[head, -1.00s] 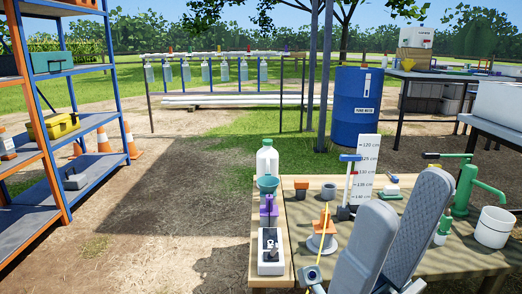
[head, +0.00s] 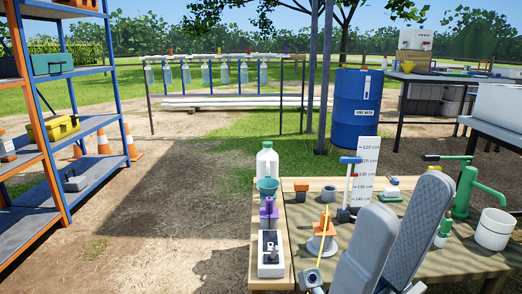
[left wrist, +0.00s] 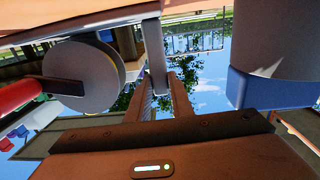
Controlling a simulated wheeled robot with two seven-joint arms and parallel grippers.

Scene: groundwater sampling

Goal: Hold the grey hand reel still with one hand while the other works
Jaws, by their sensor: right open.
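A small grey block (head: 311,279) with a dark round face shows at the lower edge of the head view. I cannot tell whether it is the hand reel or part of a gripper. A yellow tape (head: 323,237) runs to it from the orange cone (head: 325,227). My right arm (head: 366,252) comes in from the lower right; its gripper is open, its fingertips not clearly seen. In the left wrist view, a grey bar (left wrist: 153,50) shows between the fingers of my left gripper (left wrist: 161,88); contact is unclear. A grey disc (left wrist: 95,75) is left of them.
On the bench (head: 290,210) stand a white bottle (head: 267,160), a purple piece (head: 268,208), a white block (head: 270,252), a scale board (head: 367,165), a green pump (head: 466,190) and a white bucket (head: 494,229). A blue shelf (head: 80,140) stands left; the ground between is open.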

